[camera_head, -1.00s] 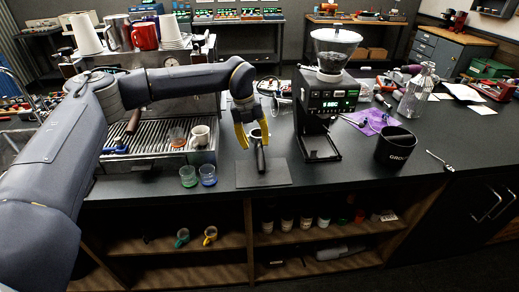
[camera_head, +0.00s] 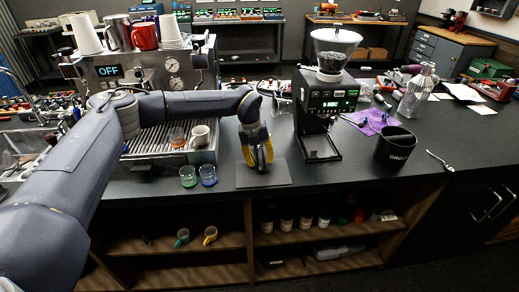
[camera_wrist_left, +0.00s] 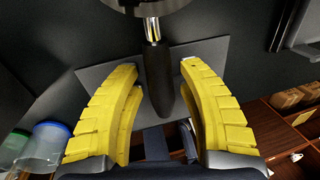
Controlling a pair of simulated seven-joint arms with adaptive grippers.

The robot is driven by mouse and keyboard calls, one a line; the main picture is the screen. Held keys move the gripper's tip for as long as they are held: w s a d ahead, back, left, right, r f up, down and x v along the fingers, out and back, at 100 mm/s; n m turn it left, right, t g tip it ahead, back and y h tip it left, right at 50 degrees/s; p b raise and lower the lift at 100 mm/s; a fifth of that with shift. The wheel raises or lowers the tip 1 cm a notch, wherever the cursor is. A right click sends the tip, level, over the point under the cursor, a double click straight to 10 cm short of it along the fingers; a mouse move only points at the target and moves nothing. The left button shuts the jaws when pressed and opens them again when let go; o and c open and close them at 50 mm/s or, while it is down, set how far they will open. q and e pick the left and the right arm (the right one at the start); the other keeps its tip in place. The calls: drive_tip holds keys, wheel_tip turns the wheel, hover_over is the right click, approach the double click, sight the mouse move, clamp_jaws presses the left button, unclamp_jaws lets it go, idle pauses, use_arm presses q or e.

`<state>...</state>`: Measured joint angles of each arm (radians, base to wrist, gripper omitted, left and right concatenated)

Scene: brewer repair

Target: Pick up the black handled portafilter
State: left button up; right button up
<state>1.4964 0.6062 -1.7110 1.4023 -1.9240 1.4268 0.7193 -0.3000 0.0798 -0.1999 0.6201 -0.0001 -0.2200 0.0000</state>
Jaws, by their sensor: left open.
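The black handled portafilter (camera_wrist_left: 159,80) lies on a dark grey mat (camera_head: 279,176). In the left wrist view its black handle runs between the two yellow fingers, and its metal neck and round basket show at the top edge. My left gripper (camera_head: 258,161) points down over the handle, with one finger on each side. It is open, and gaps show between the fingers and the handle. In the head view the gripper hides most of the portafilter. My right gripper is not in view.
Two small cups, one green (camera_head: 188,176) and one blue (camera_head: 208,175), stand left of the mat. A coffee grinder (camera_head: 322,105) stands to the right, and a black knock bin (camera_head: 395,146) is beyond it. The espresso machine (camera_head: 165,140) is behind on the left.

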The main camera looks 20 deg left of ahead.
use_arm(q)
drive_tip(key=shift+f, duration=0.25)
drive_tip(key=shift+c, duration=0.4)
clamp_jaws()
drive_tip(key=shift+r, duration=0.1)
drive_tip(key=shift+r, duration=0.1)
